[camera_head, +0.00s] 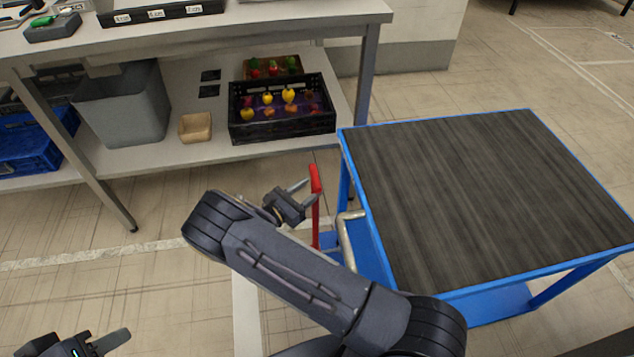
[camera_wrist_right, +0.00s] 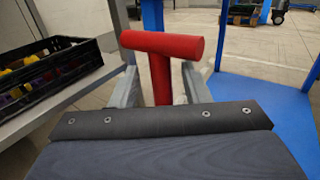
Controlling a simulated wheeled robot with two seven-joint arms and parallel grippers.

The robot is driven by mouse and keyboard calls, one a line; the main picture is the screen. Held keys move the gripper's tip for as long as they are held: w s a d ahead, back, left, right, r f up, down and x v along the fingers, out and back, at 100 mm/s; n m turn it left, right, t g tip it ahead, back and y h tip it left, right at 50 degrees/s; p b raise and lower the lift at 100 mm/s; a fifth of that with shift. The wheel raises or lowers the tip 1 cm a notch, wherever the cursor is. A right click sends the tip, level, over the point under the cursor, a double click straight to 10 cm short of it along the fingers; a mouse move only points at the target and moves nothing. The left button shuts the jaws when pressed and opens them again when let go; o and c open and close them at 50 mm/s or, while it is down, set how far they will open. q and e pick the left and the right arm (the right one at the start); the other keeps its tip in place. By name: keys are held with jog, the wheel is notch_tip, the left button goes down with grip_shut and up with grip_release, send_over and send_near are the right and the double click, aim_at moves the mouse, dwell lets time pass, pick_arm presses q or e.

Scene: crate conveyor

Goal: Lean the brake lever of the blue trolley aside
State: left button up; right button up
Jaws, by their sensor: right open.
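The blue trolley (camera_head: 480,287) stands at the right with a dark ribbed top (camera_head: 480,190). Its red brake lever (camera_head: 315,200) stands roughly upright at the trolley's left side. In the right wrist view the lever shows as a red T-shaped handle (camera_wrist_right: 162,45). My right gripper (camera_head: 302,192) is open at the lever's upper part. In the right wrist view its two fingers (camera_wrist_right: 160,88) stand on either side of the lever's stem; I cannot tell whether they touch it. My left gripper (camera_head: 108,343) shows only partly at the bottom left, away from the trolley; its opening is unclear.
A workbench with a lower shelf (camera_head: 190,155) stands at the back left. The shelf holds a black crate (camera_head: 283,135) of fruit, a grey bin (camera_head: 125,105) and a small tan box (camera_head: 195,127). A bent metal trolley handle (camera_head: 347,240) is close to the lever. Floor at left is clear.

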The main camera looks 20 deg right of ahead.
jog(key=shift+x, duration=1.6)
jog(key=shift+c, duration=0.4)
grip_shut()
